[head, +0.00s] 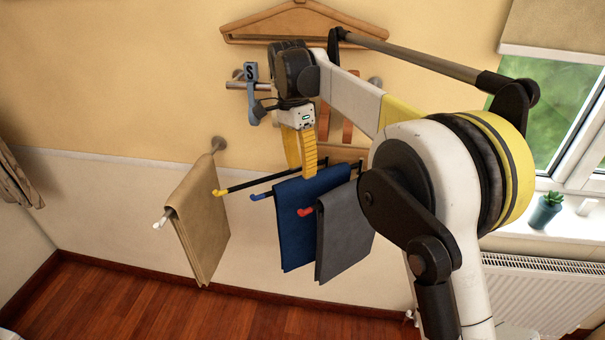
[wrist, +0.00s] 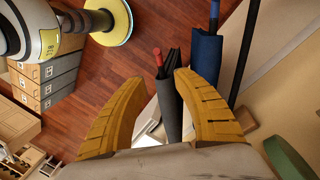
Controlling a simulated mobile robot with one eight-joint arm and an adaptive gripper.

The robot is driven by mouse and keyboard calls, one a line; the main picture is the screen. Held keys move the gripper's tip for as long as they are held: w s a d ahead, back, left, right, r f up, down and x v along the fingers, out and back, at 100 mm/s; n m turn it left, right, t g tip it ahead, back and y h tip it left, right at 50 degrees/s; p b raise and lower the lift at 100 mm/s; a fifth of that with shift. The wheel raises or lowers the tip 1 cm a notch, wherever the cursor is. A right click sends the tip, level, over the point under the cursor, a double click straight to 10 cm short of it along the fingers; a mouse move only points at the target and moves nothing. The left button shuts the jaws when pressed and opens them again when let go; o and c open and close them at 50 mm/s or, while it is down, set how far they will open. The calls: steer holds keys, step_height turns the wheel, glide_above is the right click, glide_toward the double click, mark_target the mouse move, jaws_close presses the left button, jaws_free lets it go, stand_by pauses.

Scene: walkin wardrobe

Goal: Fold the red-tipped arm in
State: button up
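The red-tipped arm (head: 305,211) sticks out from the wall rack on the right of the row. A grey cloth (head: 343,235) hangs over it. In the wrist view its red tip (wrist: 158,58) and the grey cloth (wrist: 170,104) show in the gap between my fingers, apparently beyond them. My gripper (head: 307,172) points down, open and empty, and in the head view overlaps the top of the blue cloth (head: 300,225). The gap between its yellow fingers is clear in the wrist view (wrist: 160,80). The rack's wall mount is mostly hidden behind my arm.
A blue-tipped arm (head: 258,196) carries the blue cloth just left of the grey one. A bare yellow-tipped arm (head: 230,189) and a white-tipped arm with a tan cloth (head: 197,225) are further left. A hanger (head: 290,22) is above; a radiator (head: 545,290) is right.

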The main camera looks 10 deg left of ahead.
mark_target(319, 198)
steer(key=shift+d+f, duration=0.1)
steer(key=shift+f, duration=0.1)
jaws_close()
steer(key=s+d+f+m+t+y+b, duration=0.2)
steer(key=s+d+f+m+t+y, duration=0.2)
steer(key=s+d+m, duration=0.4)
steer(key=s+d+f+m+t+y+b, duration=0.25)
steer(key=s+m+t+y, duration=0.3)
steer(key=m, duration=0.45)
steer(key=w+r+b+x, duration=0.1)
steer(key=b+x, duration=0.2)
steer(key=x, duration=0.9)
steer(key=shift+w+f+h+b, duration=0.2)
steer(key=shift+f+h+b, duration=0.1)
steer(key=shift+h, duration=0.15)
